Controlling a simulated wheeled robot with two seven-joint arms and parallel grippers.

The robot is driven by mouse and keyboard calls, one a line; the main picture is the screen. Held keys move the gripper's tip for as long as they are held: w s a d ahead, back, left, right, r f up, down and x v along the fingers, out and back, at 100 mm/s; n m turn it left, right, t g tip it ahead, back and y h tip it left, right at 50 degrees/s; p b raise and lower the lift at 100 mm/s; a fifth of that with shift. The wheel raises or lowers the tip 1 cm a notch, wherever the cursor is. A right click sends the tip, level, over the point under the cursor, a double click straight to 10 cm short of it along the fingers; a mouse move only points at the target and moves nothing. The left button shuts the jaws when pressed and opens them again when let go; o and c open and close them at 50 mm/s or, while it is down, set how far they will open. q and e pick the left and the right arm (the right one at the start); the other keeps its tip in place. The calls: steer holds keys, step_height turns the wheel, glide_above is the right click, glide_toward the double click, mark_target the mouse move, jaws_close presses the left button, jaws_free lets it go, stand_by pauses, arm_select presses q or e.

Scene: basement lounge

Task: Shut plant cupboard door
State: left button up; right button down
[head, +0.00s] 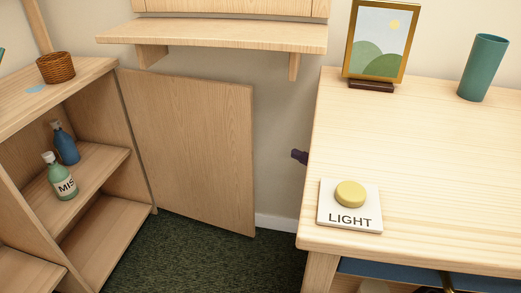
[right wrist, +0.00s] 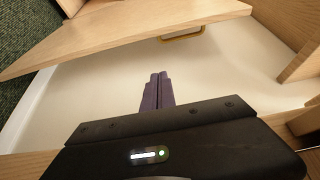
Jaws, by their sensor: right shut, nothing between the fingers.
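The plant cupboard (head: 110,190) stands at the left with open shelves. Its wooden door (head: 190,150) hangs wide open, swung out to the right in front of the wall. My right gripper (head: 299,156) shows only as dark fingertips beside the table's left edge, to the right of the door and apart from it. In the right wrist view the purple fingers (right wrist: 157,92) are shut and empty. The door panel (right wrist: 130,38) crosses the top of that view, with a brass-coloured handle (right wrist: 185,34) beside it. My left gripper is not in view.
A green bottle (head: 60,178) and a blue bottle (head: 66,145) stand on the middle shelf. A basket (head: 56,68) sits on top. A wall shelf (head: 215,36) overhangs the door. The table (head: 440,150) at right holds a light button (head: 350,205), picture frame (head: 378,45) and teal cup (head: 483,68).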

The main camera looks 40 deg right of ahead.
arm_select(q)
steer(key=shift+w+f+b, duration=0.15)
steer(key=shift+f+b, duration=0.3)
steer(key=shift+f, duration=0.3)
arm_select(e)
steer(key=w+a, duration=0.6)
steer(key=w, duration=0.5)
steer(key=shift+w+a, duration=0.2)
steer(key=shift+w, duration=0.2)
